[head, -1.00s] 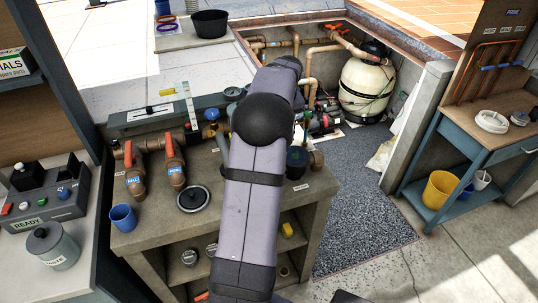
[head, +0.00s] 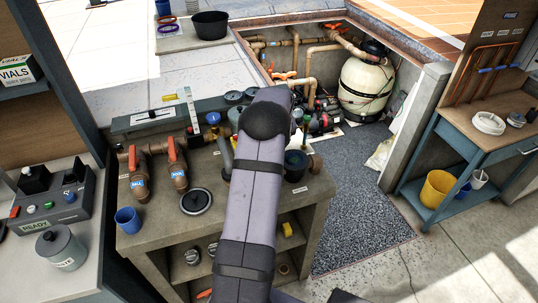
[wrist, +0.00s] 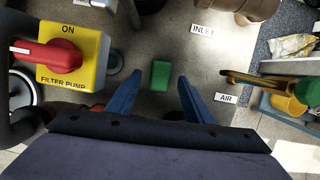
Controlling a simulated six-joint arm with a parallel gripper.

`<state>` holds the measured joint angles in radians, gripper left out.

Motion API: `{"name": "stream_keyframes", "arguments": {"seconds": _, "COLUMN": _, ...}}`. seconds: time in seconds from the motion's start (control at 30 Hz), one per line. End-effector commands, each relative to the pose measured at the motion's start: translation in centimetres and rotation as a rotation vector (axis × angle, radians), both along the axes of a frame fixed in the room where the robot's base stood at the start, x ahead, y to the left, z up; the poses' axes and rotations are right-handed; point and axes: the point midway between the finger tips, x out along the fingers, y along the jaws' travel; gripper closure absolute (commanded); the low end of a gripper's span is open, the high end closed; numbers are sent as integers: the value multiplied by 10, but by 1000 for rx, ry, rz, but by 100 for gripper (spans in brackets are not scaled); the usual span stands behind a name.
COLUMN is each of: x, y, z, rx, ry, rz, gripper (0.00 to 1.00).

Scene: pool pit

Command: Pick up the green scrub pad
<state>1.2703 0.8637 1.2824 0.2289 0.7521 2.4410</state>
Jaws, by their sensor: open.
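The green scrub pad (wrist: 160,75) is a small green block on the grey bench top in the wrist view. My gripper (wrist: 159,79) is open, with its two blue fingers apart. In the picture the pad lies between the fingertips, slightly toward their far side. Neither finger is seen touching it, and I cannot tell the height left between them. In the head view my arm covers the gripper, and I cannot make out the pad there.
A yellow filter pump switch box (wrist: 75,50) with a red handle stands left of the gripper. Brown pipe fittings (wrist: 243,8) are at the top, by an INLET label. An AIR label (wrist: 226,99) lies to the right. A blue cup (head: 128,220) stands at the bench's left end.

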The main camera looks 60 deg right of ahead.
Motion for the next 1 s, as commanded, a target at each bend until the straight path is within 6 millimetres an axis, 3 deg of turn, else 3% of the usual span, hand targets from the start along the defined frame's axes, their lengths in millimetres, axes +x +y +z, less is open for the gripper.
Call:
{"name": "stream_keyframes", "arguments": {"seconds": 0.23, "x": 5, "y": -4, "z": -19, "rx": -1, "ry": -1, "rz": 0, "gripper": 53}}
{"name": "stream_keyframes", "arguments": {"seconds": 0.5, "x": 5, "y": -4, "z": -21, "rx": -1, "ry": 0, "rz": 0, "gripper": 53}}
{"name": "stream_keyframes", "arguments": {"seconds": 0.7, "x": 5, "y": -4, "z": -21, "rx": -1, "ry": 0, "rz": 0, "gripper": 97}}
{"name": "stream_keyframes", "arguments": {"seconds": 1.0, "x": 5, "y": -5, "z": -20, "rx": -2, "ry": -1, "rz": 0, "gripper": 97}}
